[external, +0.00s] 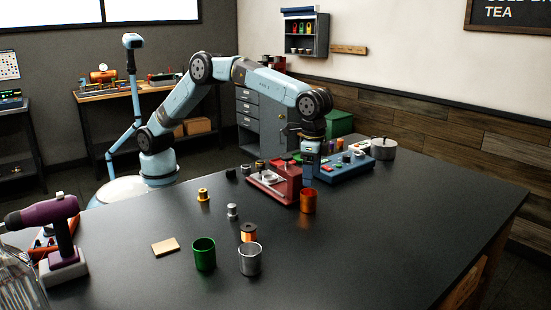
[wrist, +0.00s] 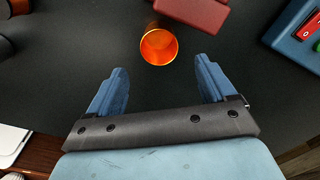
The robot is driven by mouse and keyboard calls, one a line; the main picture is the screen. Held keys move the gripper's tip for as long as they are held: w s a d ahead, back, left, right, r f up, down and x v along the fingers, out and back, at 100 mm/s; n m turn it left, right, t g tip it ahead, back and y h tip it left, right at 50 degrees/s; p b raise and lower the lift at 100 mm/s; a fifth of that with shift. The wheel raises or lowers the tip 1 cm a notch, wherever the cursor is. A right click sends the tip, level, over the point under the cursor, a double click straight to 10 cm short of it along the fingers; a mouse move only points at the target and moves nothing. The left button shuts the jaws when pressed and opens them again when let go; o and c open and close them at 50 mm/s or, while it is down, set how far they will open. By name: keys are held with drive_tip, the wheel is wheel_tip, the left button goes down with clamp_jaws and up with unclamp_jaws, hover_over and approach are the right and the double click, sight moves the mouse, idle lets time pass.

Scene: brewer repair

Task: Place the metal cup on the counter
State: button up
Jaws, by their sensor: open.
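The silver metal cup (external: 250,260) stands upright on the dark counter (external: 390,235) near the front, just right of a green cup (external: 204,254). It does not show in the wrist view. My gripper (wrist: 160,66) is open and empty, pointing down. In the external view my gripper (external: 309,178) is well behind and to the right of the metal cup, beside the red machine. An orange cup (wrist: 158,47) lies just ahead of the fingertips in the wrist view, apart from them; it also shows in the external view (external: 308,201).
A red machine (external: 273,184) and a blue control box (external: 345,167) flank my gripper. A copper spool (external: 248,232), small metal parts and a tan block (external: 166,246) sit near the cups. A purple drill (external: 60,235) stands at left. The counter's right side is clear.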

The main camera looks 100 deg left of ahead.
drive_tip(key=s+a+r+t, duration=0.1)
drive_tip(key=s+a+r, duration=0.5)
drive_tip(key=a+r, duration=0.6)
drive_tip(key=s+a+r+n+t, duration=0.1)
drive_tip(key=s+a+r, duration=0.3)
drive_tip(key=s+a, duration=0.2)
drive_tip(key=s+a+r+t, duration=0.1)
drive_tip(key=s+a+r, duration=0.3)
drive_tip(key=s+a, duration=0.25)
drive_tip(key=s+a+n+t, duration=0.1)
drive_tip(key=s+a, duration=0.4)
drive_tip(key=s, duration=0.3)
drive_tip(key=s+a, duration=0.4)
drive_tip(key=s, duration=0.3)
drive_tip(key=s+a+f, duration=0.2)
drive_tip(key=s+f, duration=0.2)
drive_tip(key=s, duration=0.3)
drive_tip(key=s+a+f+t, duration=0.1)
drive_tip(key=s+a+f, duration=0.2)
drive_tip(key=s, duration=0.5)
drive_tip(key=shift+a+f+n+t, duration=0.3)
drive_tip(key=shift+f+n, duration=0.1)
drive_tip(key=shift+f, duration=0.1)
